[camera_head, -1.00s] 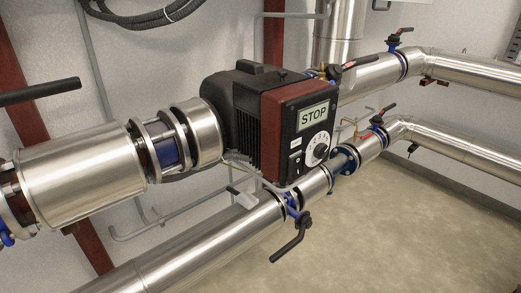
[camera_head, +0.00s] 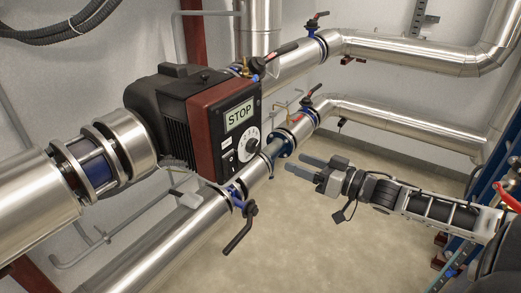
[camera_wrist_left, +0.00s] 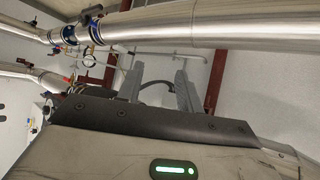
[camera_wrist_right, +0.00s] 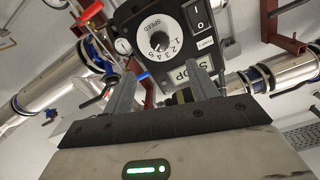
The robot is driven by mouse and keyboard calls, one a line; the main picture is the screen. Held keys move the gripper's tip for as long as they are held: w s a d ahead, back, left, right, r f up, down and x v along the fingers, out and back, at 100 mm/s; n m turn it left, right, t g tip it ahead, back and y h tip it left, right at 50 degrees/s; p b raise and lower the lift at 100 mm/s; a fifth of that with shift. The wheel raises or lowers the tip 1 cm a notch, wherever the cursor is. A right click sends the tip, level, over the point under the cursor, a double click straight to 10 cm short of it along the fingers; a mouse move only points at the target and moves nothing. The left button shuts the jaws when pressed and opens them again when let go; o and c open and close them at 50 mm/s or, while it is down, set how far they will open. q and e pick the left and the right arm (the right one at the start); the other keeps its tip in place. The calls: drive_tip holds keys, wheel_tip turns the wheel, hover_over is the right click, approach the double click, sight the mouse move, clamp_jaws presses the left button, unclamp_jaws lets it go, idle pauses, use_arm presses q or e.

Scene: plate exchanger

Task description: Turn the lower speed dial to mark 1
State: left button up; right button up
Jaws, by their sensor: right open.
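The speed dial is a round white dial (camera_head: 248,145) with a black knob, on the front of a dark red and black pump box (camera_head: 220,122), below a STOP display (camera_head: 239,115). In the right wrist view the dial (camera_wrist_right: 159,40) shows the word SPEED and numbers; which mark the knob points at is too small to tell. My right gripper (camera_head: 302,166) is open and empty, right of the dial and apart from it; its fingers also show in the right wrist view (camera_wrist_right: 161,76). My left gripper (camera_wrist_left: 158,75) is open and empty in the left wrist view, outside the head view.
A black switch (camera_wrist_right: 198,17) sits beside the dial. A black-handled valve (camera_head: 241,227) hangs from the lower pipe (camera_head: 165,243), below the box. The floor (camera_head: 330,240) around my right gripper looks clear.

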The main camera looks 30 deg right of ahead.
sight(255, 146)
drive_tip(key=x, duration=1.2)
drive_tip(key=shift+b, duration=0.3)
drive_tip(key=c, duration=1)
